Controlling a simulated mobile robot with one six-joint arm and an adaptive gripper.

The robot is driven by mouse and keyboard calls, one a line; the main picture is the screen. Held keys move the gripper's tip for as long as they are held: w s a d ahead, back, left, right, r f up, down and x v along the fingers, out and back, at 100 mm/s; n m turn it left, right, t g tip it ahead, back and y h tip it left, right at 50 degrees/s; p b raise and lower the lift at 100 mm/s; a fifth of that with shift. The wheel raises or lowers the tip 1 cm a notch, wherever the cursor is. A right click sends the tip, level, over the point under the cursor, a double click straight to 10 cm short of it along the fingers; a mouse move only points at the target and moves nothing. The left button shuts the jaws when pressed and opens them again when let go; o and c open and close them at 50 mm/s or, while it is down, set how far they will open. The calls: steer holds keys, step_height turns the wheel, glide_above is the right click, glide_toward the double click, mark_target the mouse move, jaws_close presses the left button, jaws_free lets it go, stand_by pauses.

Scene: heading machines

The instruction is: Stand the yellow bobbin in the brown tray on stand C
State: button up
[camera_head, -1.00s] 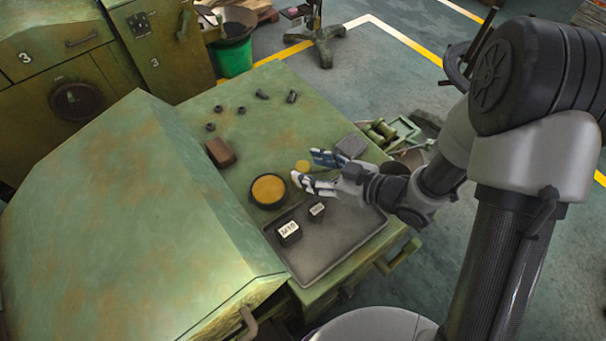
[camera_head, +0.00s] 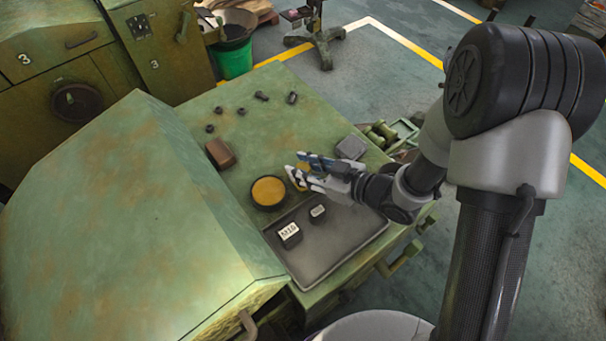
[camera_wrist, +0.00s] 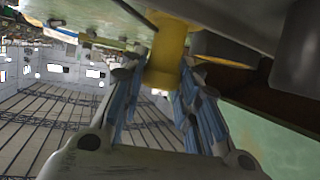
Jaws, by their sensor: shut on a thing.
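The yellow bobbin (camera_wrist: 165,65) is between the blue-padded fingers of my gripper (camera_wrist: 158,92) in the wrist view. My gripper is shut on it, at its narrow middle. In the head view my gripper (camera_head: 303,170) is low over the green machine top, just right of a round tin. Only a little of the bobbin shows there, between the fingers. I cannot tell whether the bobbin touches the surface. I cannot make out a brown tray or a stand marked C in either view.
The green machine top (camera_head: 245,135) carries a round tin with orange contents (camera_head: 268,191), a brown block (camera_head: 220,153), a grey box (camera_head: 351,147), and a dark tray (camera_head: 335,245) with two labelled black blocks. A sloped green cover (camera_head: 130,220) rises at left.

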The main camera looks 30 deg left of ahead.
jaws_close()
steer(key=shift+r, duration=0.1)
